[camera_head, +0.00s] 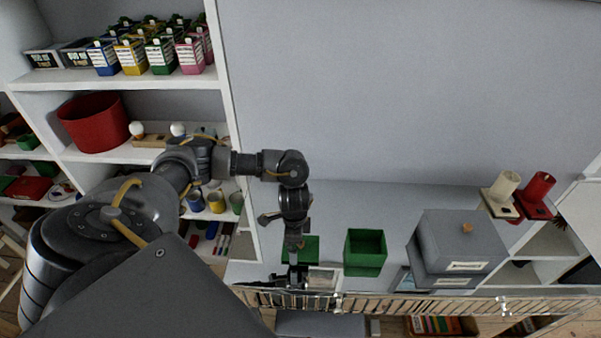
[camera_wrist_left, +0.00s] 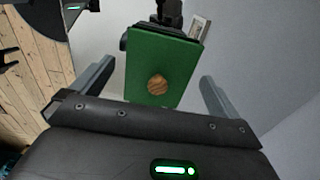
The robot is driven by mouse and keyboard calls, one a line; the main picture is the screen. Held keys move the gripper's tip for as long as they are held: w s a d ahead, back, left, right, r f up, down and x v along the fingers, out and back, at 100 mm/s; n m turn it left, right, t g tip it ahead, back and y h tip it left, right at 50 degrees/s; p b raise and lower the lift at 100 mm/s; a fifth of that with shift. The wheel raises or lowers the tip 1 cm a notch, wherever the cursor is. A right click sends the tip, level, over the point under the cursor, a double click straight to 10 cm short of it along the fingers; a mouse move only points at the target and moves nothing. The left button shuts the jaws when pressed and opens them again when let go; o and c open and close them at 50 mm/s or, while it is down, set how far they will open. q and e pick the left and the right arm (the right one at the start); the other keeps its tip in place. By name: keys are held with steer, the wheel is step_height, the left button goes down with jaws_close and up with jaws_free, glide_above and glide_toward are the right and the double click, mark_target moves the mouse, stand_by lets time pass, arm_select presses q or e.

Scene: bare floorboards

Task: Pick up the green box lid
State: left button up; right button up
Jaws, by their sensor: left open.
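The green box lid (camera_head: 308,252) lies flat on the white table, left of the open green box (camera_head: 366,247). In the left wrist view the lid (camera_wrist_left: 145,62) shows as a green panel with a round wooden knob (camera_wrist_left: 157,84) on top. My left gripper (camera_head: 294,240) points down over the lid and hides part of it in the head view. In the wrist view its fingers (camera_wrist_left: 157,72) are apart, one on each side of the knob, with nothing between them touching. The height above the lid is hard to tell. My right gripper is not in view.
A dark object (camera_head: 297,279) stands close beside the lid, near a small framed item (camera_head: 322,279). A grey box (camera_head: 459,243) stands to the right, with cream (camera_head: 500,192) and red (camera_head: 536,195) holders behind. Shelves (camera_head: 115,80) rise on the left. The table behind the lid is clear.

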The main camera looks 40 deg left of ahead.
arm_select(q)
step_height(320, 180, down, 2)
steer(key=shift+f, duration=0.15)
steer(key=c, duration=0.8)
